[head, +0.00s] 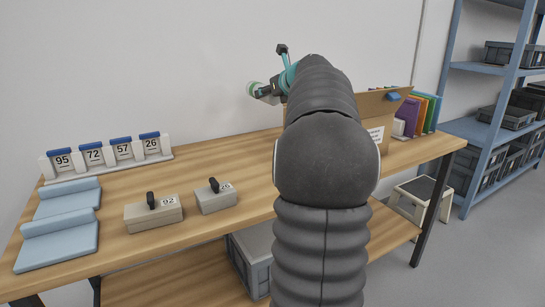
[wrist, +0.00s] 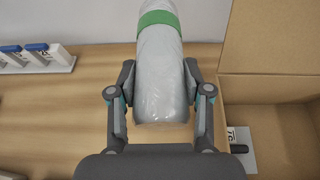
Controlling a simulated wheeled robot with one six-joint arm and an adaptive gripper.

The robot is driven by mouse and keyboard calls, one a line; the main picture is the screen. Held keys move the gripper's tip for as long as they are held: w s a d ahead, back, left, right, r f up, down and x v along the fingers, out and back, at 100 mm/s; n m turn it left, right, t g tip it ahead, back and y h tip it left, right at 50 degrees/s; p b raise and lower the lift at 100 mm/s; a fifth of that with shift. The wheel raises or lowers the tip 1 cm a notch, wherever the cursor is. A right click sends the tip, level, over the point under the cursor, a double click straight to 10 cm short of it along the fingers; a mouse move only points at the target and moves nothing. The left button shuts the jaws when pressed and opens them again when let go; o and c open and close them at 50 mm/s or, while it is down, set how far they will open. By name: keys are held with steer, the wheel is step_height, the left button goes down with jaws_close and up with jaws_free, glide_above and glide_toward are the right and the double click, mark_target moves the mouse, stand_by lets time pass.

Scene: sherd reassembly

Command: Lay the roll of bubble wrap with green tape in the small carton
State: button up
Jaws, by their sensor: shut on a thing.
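The roll of bubble wrap (wrist: 160,80) is a pale, clear-grey cylinder with a band of green tape (wrist: 158,18) near its far end. My gripper (wrist: 159,90) is shut on it, one finger on each side, and holds it above the table. In the head view a small piece of the roll (head: 252,88) shows past my gripper (head: 263,93), high over the back of the table. The brown carton (head: 372,105) is open and stands right of my gripper, mostly behind my arm. In the wrist view the carton (wrist: 270,89) is at the right, with the roll outside its left side.
A grey block with a black handle (wrist: 240,147) and a label seems to lie in the carton. Numbered white stands (head: 107,153), blue cradles (head: 62,225) and two grey handled blocks (head: 153,213) occupy the table's left. Coloured folders (head: 425,110) stand right of the carton.

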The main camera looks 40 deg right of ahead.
steer(key=shift+s+d+f, duration=0.45)
steer(key=shift+s, duration=0.15)
steer(key=shift+s+d+f, duration=0.45)
steer(key=shift+s, duration=0.15)
step_height(320, 180, down, 12)
steer(key=shift+r+b, duration=0.1)
steer(key=shift+b, duration=0.65)
steer(key=shift+f+b, duration=0.75)
steer(key=shift+f, duration=1.75)
steer(key=shift+f, duration=0.2)
steer(key=o, duration=1)
steer(key=shift+o, duration=0.2)
